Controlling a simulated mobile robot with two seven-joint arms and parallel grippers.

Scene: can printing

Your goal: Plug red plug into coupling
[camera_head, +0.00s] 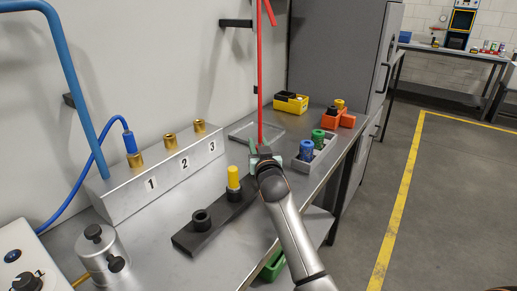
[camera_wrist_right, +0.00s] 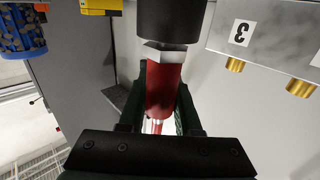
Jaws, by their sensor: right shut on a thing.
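My right gripper (camera_head: 262,160) is at the far end of the black holder bar (camera_head: 205,238). In the right wrist view its two dark fingers are shut on the red plug (camera_wrist_right: 162,88). The plug's metal collar meets a black cylinder (camera_wrist_right: 170,20); I cannot tell how far the plug sits in it. A red hose (camera_head: 260,70) runs up from the gripper. Brass couplings 2 (camera_head: 170,141) and 3 (camera_head: 199,127) stand empty on the numbered block (camera_head: 150,187). Coupling 1 (camera_head: 136,160) carries a blue plug (camera_head: 130,142). My left gripper is not in view.
A yellow plug (camera_head: 233,177) stands in the bar beside an empty black socket (camera_head: 201,221). A metal canister (camera_head: 102,255) is at the front left. A grey bin (camera_head: 318,155) with coloured parts, an orange bin (camera_head: 338,119) and a yellow bin (camera_head: 291,103) stand behind.

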